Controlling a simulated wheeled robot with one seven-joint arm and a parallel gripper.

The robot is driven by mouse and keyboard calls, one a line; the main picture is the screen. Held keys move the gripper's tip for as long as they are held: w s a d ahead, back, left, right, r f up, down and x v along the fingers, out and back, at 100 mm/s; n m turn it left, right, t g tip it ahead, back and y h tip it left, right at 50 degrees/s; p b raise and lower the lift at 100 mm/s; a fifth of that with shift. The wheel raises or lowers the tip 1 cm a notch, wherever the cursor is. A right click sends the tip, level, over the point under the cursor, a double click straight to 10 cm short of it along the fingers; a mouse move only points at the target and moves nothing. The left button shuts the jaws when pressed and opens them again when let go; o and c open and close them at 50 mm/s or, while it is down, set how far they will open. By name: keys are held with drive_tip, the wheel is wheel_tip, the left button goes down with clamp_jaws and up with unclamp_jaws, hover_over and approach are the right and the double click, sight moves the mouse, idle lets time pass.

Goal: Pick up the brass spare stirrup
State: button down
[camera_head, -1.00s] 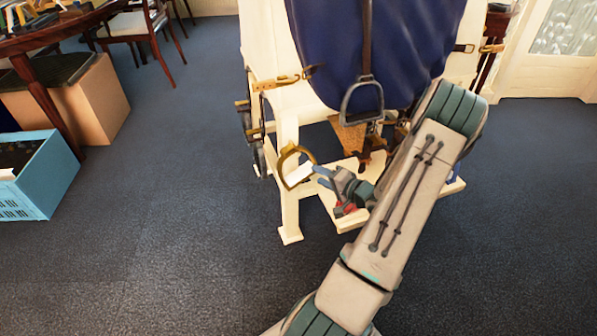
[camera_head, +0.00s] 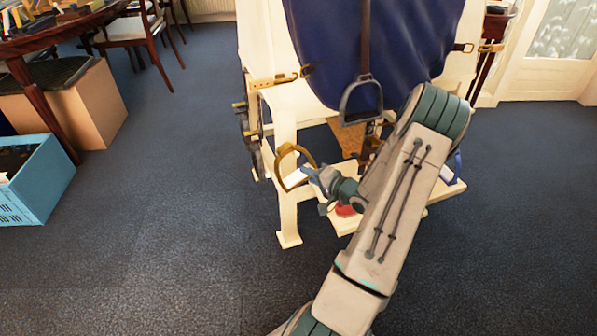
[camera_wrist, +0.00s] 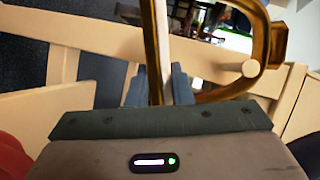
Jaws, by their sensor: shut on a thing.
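The brass spare stirrup (camera_head: 277,166) is a golden open loop with a pale flat part. In the head view it is held out beside the front leg of the pale wooden stand. My gripper (camera_head: 317,174) is at its right side, shut on it. In the wrist view, the fingers (camera_wrist: 158,85) pinch an upright bar of the stirrup, and its curved brass side (camera_wrist: 226,94) loops to the right. The fingertips' exact contact is partly hidden.
The pale stand (camera_head: 288,215) carries a blue saddle cloth (camera_head: 330,60). A grey stirrup (camera_head: 361,100) hangs above my gripper. Straps with brass buckles (camera_head: 262,84) hang at the stand's left. A blue crate (camera_head: 35,195) is far left.

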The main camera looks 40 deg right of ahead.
drive_tip(key=shift+r, duration=0.1)
drive_tip(key=shift+r+p, duration=0.35)
drive_tip(key=shift+r, duration=0.15)
wheel_tip(320, 180, up, 3)
drive_tip(key=shift+p, duration=1)
drive_tip(key=f+p+v, duration=0.2)
drive_tip(key=v, duration=0.6)
drive_tip(key=s+f+p+v, duration=0.1)
drive_tip(key=f+p+v, duration=0.1)
drive_tip(key=v, duration=0.7)
drive_tip(key=shift+s+f+p, duration=0.25)
drive_tip(key=shift+f+p, duration=0.05)
drive_tip(key=shift+f, duration=0.1)
drive_tip(key=shift+d, duration=0.1)
drive_tip(key=w+a+f+m+h+b, duration=0.2)
drive_tip(key=w+a+m+b, duration=0.3)
drive_tip(key=w+a, duration=0.25)
drive_tip(key=shift+t, duration=0.4)
drive_tip(key=shift+w+d+f+b, duration=0.15)
drive_tip(key=shift+w+d+b, duration=0.45)
drive_tip(key=shift+w, duration=1.05)
drive_tip(key=shift+w+d+f+b, duration=0.15)
drive_tip(key=shift+w+d+b, duration=0.5)
drive_tip(key=shift+w, duration=1)
drive_tip(key=shift+w+d+f+b, duration=0.15)
drive_tip(key=shift+w+d+b, duration=0.45)
drive_tip(key=shift+w, duration=1.05)
drive_tip(key=shift+w+f, duration=0.5)
drive_tip(key=shift+f, duration=0.05)
